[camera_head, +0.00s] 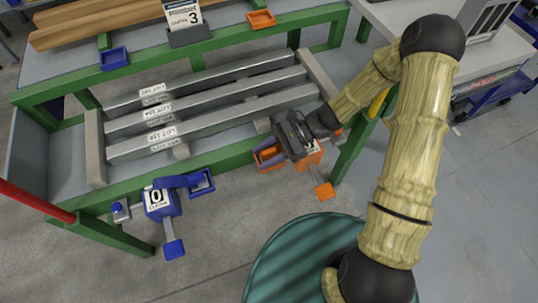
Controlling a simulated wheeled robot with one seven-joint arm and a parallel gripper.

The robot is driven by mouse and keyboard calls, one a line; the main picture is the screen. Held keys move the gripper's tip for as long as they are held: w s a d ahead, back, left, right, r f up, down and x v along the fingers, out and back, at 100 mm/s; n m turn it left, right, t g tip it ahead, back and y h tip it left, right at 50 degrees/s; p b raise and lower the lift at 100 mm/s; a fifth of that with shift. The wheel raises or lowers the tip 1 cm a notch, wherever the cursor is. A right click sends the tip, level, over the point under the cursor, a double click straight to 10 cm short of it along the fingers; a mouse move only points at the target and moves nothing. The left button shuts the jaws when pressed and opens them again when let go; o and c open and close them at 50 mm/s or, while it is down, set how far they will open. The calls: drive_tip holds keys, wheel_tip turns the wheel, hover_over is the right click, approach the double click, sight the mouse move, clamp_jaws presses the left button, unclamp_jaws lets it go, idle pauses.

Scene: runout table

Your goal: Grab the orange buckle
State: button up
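Several orange parts show, and I cannot tell for certain which is the buckle. A small orange square frame (261,19) lies on the far green rail. At the front rail, an orange box-like unit (310,160) sits partly under my gripper, with an orange open frame (268,158) holding something purple at its left. An orange square plate (325,191) hangs below it. My gripper (287,143) is dark and points down-left over this unit. Its fingertips blend into the dark parts, so its opening and any contact are unclear.
Grey bars (200,112) with paper labels lie across the green-framed table (225,150). A blue unit (160,200) marked 0 is on the front rail at left. A blue square frame (114,58) and a sign marked 3 (183,15) stand at the back.

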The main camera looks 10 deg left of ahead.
sight(265, 151)
idle(0.3)
clamp_jaws()
wheel_tip(265, 151, up, 10)
drive_tip(key=p, duration=0.2)
drive_tip(key=shift+p, duration=0.4)
drive_tip(key=shift+w, duration=0.1)
idle(0.3)
